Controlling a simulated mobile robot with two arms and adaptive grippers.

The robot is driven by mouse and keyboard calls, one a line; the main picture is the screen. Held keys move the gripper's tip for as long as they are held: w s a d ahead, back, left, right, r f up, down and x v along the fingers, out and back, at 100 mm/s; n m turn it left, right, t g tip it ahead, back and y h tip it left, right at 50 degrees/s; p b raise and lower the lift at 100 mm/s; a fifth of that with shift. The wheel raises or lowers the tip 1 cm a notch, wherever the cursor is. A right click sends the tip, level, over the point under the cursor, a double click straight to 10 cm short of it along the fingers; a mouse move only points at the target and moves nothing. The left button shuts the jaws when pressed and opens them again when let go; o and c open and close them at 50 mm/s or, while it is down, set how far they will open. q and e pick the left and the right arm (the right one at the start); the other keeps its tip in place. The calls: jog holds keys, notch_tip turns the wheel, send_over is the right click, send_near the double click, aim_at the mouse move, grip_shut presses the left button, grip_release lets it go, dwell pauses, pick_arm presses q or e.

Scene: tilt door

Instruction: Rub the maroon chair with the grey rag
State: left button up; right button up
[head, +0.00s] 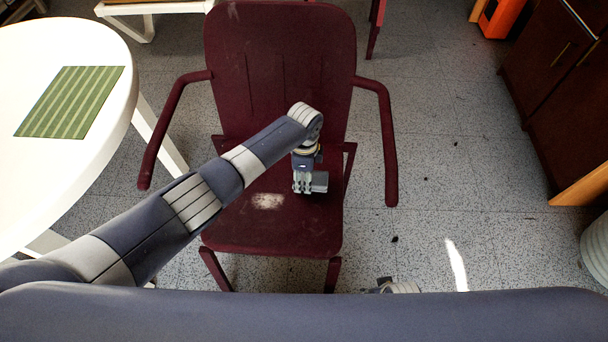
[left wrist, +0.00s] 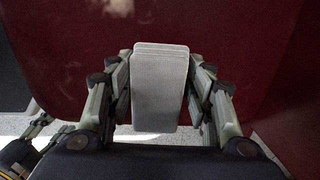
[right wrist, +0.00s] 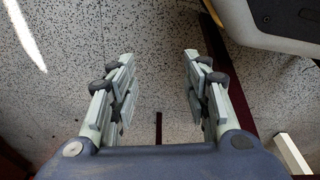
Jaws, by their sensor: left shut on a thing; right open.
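The maroon chair (head: 290,232) stands in the middle of the head view, with a pale dusty patch (head: 268,201) on its seat. My left gripper (head: 304,185) is over the right part of the seat, just right of the patch. It is shut on the grey rag (left wrist: 160,88), a folded pad between the fingers in the left wrist view. The rag also shows at the gripper in the head view (head: 320,182). I cannot tell whether the rag touches the seat. My right gripper (right wrist: 157,85) is open and empty above the speckled floor.
A round white table (head: 100,45) with a green striped mat (head: 70,102) stands at the left. Dark cabinets (head: 550,90) are at the right, and an orange object (head: 500,17) is at the back right. The chair's armrests rise on both sides. Floor right of the chair is mostly clear.

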pick_arm(q)
jog(key=shift+r+p, duration=0.6)
jog(key=shift+r, duration=0.1)
jog(key=shift+r+p, duration=1.15)
jog(key=shift+p, duration=0.05)
pick_arm(e)
jog(key=s+d+f+g, duration=0.1)
jog(key=s+f, duration=0.7)
jog(key=s, duration=0.2)
jog(key=shift+d+f, duration=0.2)
jog(key=shift+f, duration=0.05)
jog(key=shift+s, duration=0.15)
pick_arm(q)
jog(key=shift+r, duration=0.15)
jog(key=shift+r+p, duration=0.6)
jog(key=shift+p, duration=0.1)
jog(key=shift+r+p, duration=0.8)
jog(key=shift+p, duration=0.1)
pick_arm(e)
jog(key=s+d, duration=0.1)
jog(key=s, duration=0.6)
jog(key=shift+d+f, duration=0.35)
jog(key=shift+f, duration=0.05)
jog(key=shift+w, duration=0.1)
